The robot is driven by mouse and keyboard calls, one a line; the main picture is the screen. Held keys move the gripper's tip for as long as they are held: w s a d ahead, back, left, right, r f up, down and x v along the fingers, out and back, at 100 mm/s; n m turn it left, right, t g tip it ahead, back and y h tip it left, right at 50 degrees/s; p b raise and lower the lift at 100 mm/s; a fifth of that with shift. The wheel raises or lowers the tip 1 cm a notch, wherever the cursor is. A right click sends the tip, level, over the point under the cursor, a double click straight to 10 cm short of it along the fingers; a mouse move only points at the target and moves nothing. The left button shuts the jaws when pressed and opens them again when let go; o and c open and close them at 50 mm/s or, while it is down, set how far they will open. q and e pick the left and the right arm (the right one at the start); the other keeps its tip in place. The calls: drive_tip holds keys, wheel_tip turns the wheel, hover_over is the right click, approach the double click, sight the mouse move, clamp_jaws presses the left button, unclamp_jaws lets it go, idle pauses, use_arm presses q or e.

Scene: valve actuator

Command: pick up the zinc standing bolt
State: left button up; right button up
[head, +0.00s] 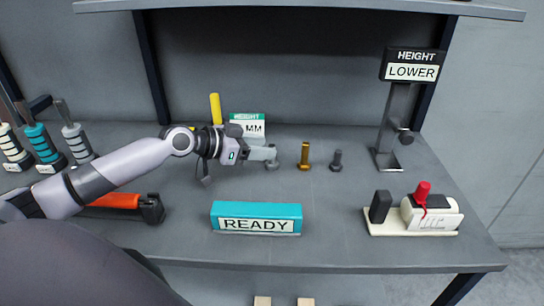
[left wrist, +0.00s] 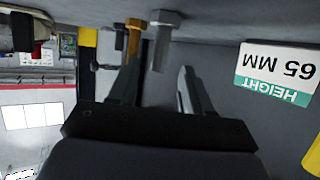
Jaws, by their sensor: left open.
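The zinc standing bolt (head: 272,165) is a silver-grey bolt on the shelf top, partly hidden by my gripper in the head view. In the left wrist view, which is upside down, the zinc bolt (left wrist: 160,45) stands on its wide head with its shank up. My left gripper (head: 268,154) is open and comes in from the left at the bolt. In the left wrist view the fingers of my left gripper (left wrist: 157,80) are spread, with the shank end in the gap between their tips. My right gripper is not in view.
A brass bolt (head: 304,157) stands close to the right, then a dark bolt (head: 337,161). A height sign (head: 248,126) and yellow post (head: 215,108) are behind my gripper. A teal READY block (head: 256,218) lies in front. A height gauge (head: 398,110) stands at right.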

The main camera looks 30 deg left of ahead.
sight(271, 146)
use_arm(q)
drive_tip(key=shift+x, duration=1.65)
drive_tip(key=shift+d+r, duration=0.1)
drive_tip(key=shift+s, duration=0.1)
clamp_jaws()
wheel_tip(271, 146, up, 20)
drive_tip(key=p, duration=0.1)
